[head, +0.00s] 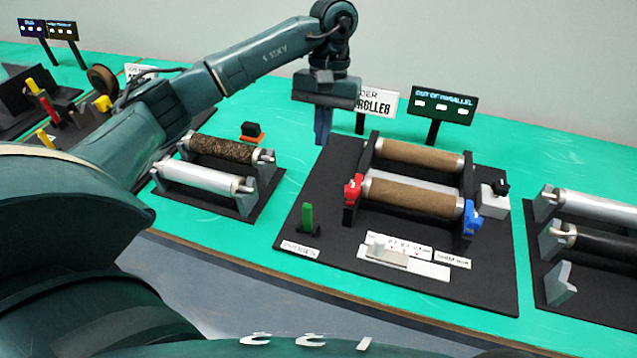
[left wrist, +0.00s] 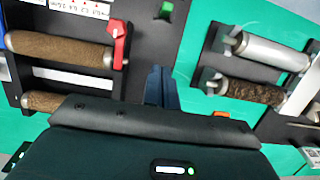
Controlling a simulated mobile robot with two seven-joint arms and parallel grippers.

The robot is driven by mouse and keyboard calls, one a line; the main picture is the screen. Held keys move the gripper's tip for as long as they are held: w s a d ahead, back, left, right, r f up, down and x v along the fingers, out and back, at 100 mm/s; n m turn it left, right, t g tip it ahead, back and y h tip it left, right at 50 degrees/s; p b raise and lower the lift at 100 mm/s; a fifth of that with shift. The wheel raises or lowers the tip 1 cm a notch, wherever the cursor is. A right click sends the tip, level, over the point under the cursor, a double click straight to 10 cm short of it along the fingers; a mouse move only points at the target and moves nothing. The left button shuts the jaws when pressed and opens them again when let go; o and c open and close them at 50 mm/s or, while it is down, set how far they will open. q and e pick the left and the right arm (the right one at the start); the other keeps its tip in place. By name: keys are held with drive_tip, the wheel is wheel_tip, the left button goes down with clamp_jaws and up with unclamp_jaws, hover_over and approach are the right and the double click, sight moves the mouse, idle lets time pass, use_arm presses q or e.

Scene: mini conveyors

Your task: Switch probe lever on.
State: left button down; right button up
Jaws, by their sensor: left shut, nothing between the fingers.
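A small upright green lever (head: 307,219) stands at the front left of the black board (head: 335,180) of the middle roller station, behind a white label too small to read. It also shows at the top of the left wrist view (left wrist: 166,9). I cannot confirm from its label that it is the probe lever. My left gripper (head: 322,138) points down above the back left part of the board, behind the green lever and apart from it. Its blue fingers (left wrist: 159,82) are shut and empty. My right gripper is not in view.
The board carries two brown rollers (head: 410,197), a red clamp (head: 352,189), a blue clamp (head: 470,218), a white box with black knob (head: 493,204) and a white slider (head: 383,249). Signs (head: 441,105) stand behind. Other roller stations (head: 200,179) lie left and right.

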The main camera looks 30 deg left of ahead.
sight(308, 218)
use_arm(q)
drive_tip(key=shift+s, duration=0.15)
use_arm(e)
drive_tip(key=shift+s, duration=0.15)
use_arm(q)
drive_tip(key=p+x, duration=0.2)
drive_tip(key=x, duration=0.8)
drive_tip(key=shift+s+d, duration=0.15)
drive_tip(key=shift+s+d+r+p, duration=0.1)
drive_tip(key=shift+s+p, duration=0.3)
drive_tip(key=shift+s, duration=0.15)
drive_tip(key=shift+s+d+r+p, duration=0.15)
drive_tip(key=shift+s+p, duration=0.25)
drive_tip(key=shift+s, duration=0.2)
drive_tip(key=shift+s+f, duration=0.1)
drive_tip(key=shift+s, duration=0.25)
drive_tip(key=shift+s+d, duration=0.15)
drive_tip(key=shift+s, duration=0.05)
drive_tip(key=shift+f, duration=0.1)
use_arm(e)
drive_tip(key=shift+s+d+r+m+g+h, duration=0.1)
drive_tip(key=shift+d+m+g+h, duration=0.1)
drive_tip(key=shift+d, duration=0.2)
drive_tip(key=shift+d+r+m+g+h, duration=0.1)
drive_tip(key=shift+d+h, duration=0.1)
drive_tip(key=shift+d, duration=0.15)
use_arm(q)
drive_tip(key=shift+f, duration=0.1)
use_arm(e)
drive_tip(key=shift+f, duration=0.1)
